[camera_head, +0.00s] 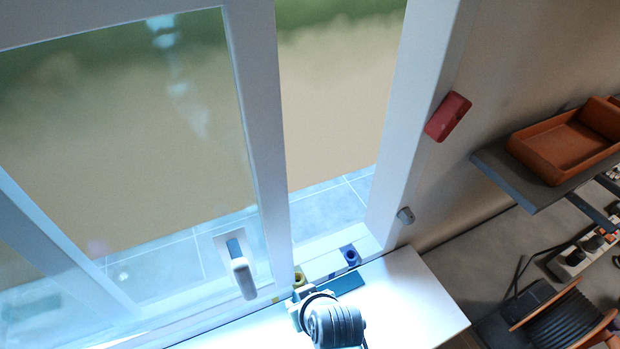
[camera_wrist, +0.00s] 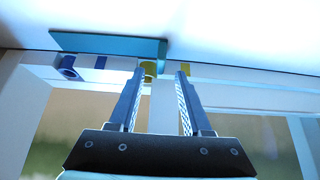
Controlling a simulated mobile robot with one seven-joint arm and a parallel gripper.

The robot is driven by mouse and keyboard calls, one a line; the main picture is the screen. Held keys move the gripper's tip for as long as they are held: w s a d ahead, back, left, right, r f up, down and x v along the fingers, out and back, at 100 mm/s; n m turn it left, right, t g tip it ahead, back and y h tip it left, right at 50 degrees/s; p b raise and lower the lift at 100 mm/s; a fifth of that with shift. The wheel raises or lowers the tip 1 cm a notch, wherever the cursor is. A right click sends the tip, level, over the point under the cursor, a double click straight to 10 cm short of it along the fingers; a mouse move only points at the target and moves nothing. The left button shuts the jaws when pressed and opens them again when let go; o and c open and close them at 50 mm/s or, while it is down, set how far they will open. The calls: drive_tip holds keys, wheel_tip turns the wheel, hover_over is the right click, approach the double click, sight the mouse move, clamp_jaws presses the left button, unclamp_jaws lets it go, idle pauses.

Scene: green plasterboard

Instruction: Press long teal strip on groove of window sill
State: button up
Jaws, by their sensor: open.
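The teal strip (camera_head: 345,285) lies on the white window sill (camera_head: 410,290), along the sill's edge on the window side. In the wrist view the strip (camera_wrist: 105,43) is a flat long bar, and its right end lies just ahead of the gap between my fingers. My gripper (camera_wrist: 160,72) is open with nothing between its fingers; its left fingertip appears close to the strip, but contact cannot be told. In the head view my gripper (camera_head: 302,300) is at the strip's left end, its fingertips mostly hidden. The groove itself is not clearly distinguishable.
A yellow ring-like piece (camera_head: 298,278) and a blue one (camera_head: 350,256) stand by the window frame behind the sill. A dark shelf with an orange tray (camera_head: 565,145) is at right. The sill's right part is clear.

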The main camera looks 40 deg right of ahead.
drive_tip(key=v, duration=0.8)
drive_tip(key=shift+s+r+b, duration=0.2)
drive_tip(key=shift+r+b, duration=0.15)
drive_tip(key=shift+b, duration=0.1)
drive_tip(key=shift+a, duration=0.1)
